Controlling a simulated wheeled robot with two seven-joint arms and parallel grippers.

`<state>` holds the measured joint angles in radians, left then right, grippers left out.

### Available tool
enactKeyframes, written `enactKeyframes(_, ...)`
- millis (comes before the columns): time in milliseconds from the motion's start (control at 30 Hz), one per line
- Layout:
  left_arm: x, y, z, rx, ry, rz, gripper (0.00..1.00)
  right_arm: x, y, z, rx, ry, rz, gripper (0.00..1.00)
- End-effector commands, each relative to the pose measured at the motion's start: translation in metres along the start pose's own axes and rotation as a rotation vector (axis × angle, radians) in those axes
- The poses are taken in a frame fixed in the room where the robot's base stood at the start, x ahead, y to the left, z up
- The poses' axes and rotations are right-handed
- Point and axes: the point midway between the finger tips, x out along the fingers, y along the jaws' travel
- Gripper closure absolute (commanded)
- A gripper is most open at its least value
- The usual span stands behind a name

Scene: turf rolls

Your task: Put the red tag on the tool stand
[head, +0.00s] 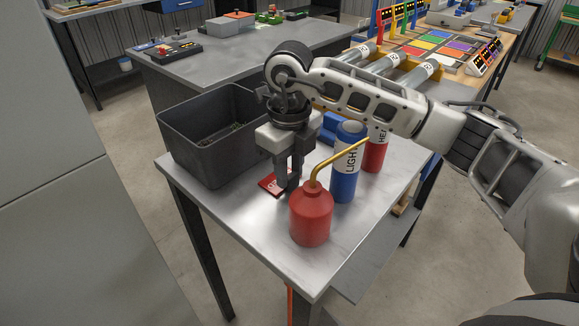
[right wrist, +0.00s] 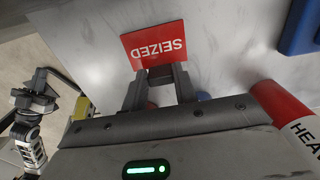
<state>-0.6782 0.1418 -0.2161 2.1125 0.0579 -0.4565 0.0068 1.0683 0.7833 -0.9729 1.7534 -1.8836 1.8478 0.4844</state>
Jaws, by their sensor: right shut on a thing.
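The red tag (head: 268,183) lettered SEIZED is at my right gripper (head: 288,183), low over the small metal-topped stand (head: 245,225). In the right wrist view the tag (right wrist: 153,43) sticks out flat beyond the fingertips of my right gripper (right wrist: 157,76), which is shut on its near edge. The tag looks close to the stand's top; I cannot tell whether it touches. I take this stand to be the tool stand. My left gripper does not show in the head view.
A dark grey bin (head: 212,150) stands left of the gripper. A red oil can (head: 311,215) with a brass spout is close in front. A blue cylinder (head: 346,165) and a red cylinder (head: 376,155) stand to the right. The stand's front left top is clear.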

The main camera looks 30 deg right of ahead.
Motion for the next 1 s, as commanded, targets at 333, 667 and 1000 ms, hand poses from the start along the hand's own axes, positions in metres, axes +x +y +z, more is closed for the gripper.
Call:
enactKeyframes(333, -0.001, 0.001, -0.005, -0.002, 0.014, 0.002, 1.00, 0.002, 0.000, 0.000, 0.000, 0.001, 0.000, 0.50)
enactKeyframes(667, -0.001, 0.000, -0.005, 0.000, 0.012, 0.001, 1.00, -0.029, 0.000, 0.001, -0.001, -0.004, -0.001, 0.50)
enactKeyframes(1000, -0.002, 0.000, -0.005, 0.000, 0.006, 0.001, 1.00, -0.102, 0.000, 0.001, 0.001, -0.003, -0.001, 0.50)
